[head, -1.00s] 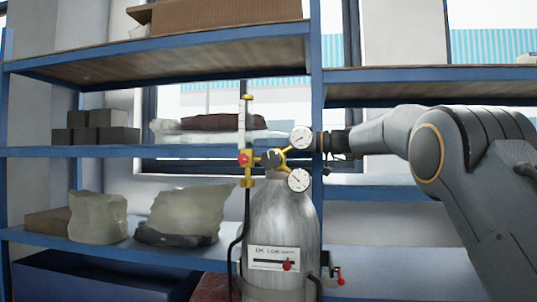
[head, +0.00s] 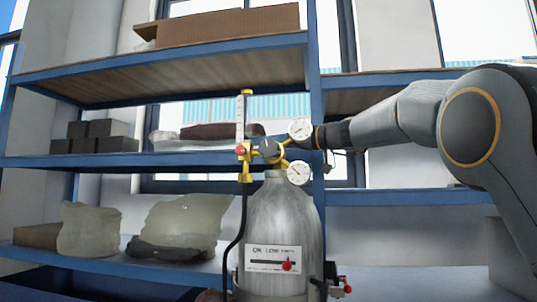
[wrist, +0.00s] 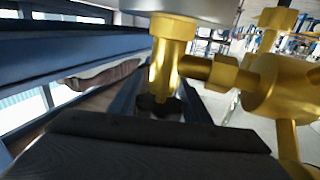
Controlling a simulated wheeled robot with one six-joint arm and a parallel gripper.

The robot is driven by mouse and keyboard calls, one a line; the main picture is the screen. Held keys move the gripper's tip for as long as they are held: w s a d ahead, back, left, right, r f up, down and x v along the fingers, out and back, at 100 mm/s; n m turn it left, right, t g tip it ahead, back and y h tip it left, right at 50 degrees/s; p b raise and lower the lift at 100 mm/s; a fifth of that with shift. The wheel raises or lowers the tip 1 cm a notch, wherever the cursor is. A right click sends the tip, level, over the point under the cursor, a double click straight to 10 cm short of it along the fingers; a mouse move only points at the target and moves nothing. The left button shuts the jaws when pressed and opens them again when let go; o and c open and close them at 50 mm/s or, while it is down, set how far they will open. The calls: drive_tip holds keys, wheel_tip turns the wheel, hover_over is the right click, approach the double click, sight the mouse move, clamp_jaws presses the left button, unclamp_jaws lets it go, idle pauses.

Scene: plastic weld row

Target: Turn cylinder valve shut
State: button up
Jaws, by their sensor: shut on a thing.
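A grey gas cylinder (head: 278,220) stands upright with a white label and a red-tipped part low on its front. On its neck sits a brass regulator (head: 268,151) with a dark round knob, a flow tube (head: 242,117), an upper gauge (head: 300,129) and a lower gauge (head: 299,172). My gripper (head: 324,137) reaches in from the right, just beside the upper gauge. In the wrist view a brass fitting (wrist: 167,62) stands upright close ahead, its foot at dark parts of my gripper (wrist: 160,106). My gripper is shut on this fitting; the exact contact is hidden.
Blue shelving (head: 180,60) stands behind the cylinder, with dark boxes (head: 100,130), wrapped bundles (head: 185,225) and a cardboard box (head: 228,25). A black hose (head: 242,220) hangs left of the cylinder. A red-tipped fitting (head: 345,285) sits at its lower right.

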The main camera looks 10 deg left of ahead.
drive_tip(key=shift+r, duration=0.1)
idle(0.3)
drive_tip(key=o, duration=1)
drive_tip(key=shift+o, duration=0.2)
wheel_tip(320, 180, up, 10)
drive_tip(key=shift+p, duration=0.45)
